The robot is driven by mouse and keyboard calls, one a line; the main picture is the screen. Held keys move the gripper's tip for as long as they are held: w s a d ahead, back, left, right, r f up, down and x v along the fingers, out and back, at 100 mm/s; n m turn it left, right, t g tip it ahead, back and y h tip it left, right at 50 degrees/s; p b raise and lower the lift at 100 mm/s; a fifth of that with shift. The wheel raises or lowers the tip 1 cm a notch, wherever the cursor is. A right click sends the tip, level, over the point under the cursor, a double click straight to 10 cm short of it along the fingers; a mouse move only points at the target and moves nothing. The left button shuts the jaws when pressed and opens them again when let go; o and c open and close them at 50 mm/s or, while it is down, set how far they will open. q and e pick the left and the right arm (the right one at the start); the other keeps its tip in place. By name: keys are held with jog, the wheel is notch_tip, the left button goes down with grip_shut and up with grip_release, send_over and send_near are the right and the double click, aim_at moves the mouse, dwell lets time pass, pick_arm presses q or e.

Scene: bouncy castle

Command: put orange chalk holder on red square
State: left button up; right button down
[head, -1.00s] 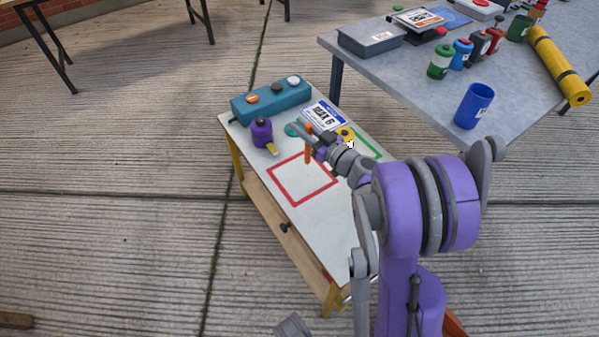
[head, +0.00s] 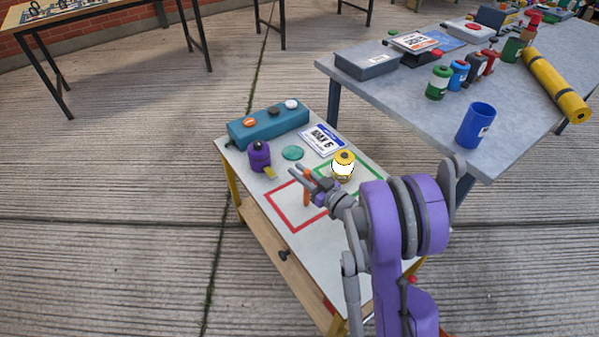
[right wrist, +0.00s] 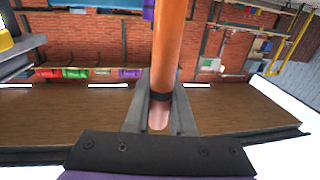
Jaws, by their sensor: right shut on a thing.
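The orange chalk holder (head: 306,197) is a slim upright stick in the head view, with its upper part hidden by my right gripper (head: 307,180). In the right wrist view, the orange chalk holder (right wrist: 168,45) stands between the grey fingers, which are shut on it. The red square (head: 279,216) is an outline on the white top of the small table. The chalk holder appears over the inside of the square. I cannot tell whether its lower end touches the tabletop. My left gripper is not in view.
On the small table (head: 320,255) are a purple container (head: 259,156), a teal box (head: 268,127), a teal disc (head: 293,153), a number card (head: 322,140) and a yellow-topped jar (head: 343,166) beside the green outline (head: 371,176). A grey table (head: 420,121) with a blue cup (head: 475,125) stands at right.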

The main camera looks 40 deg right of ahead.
jog(key=c, duration=0.8)
grip_release()
jog(key=shift+f, duration=0.1)
jog(key=shift+o, duration=0.2)
